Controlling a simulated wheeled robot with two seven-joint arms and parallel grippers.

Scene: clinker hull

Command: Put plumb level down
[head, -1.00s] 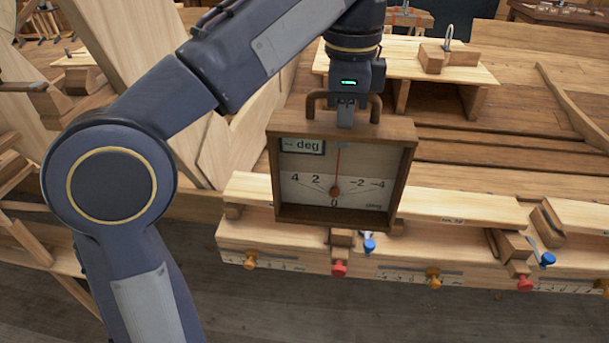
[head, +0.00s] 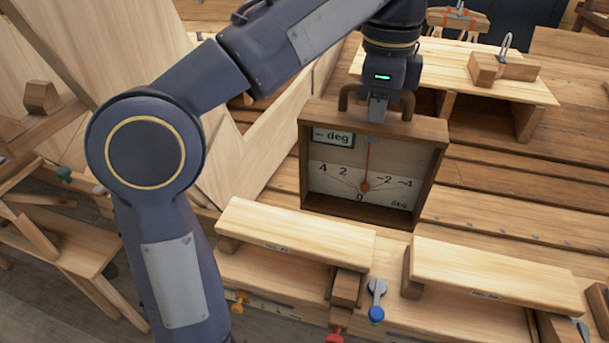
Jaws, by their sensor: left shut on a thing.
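The plumb level (head: 330,182) is a square wooden box with a pale dial, a red needle, a small "deg" display and a brown handle on top. My left gripper (head: 378,108) is shut on the handle from above and holds the box upright, its dial facing me. The red needle hangs close to the 0 mark. The box is over the wooden bench planking, behind two pale boards. I cannot tell whether its bottom edge touches the wood. My right gripper is out of view.
Pale boards (head: 295,232) and (head: 495,274) lie on blocks in front of the level. A blue-handled clamp (head: 377,300) stands between them. A low plywood stand (head: 440,62) with a block and metal shackle is behind. Bare planking (head: 490,185) lies to the right.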

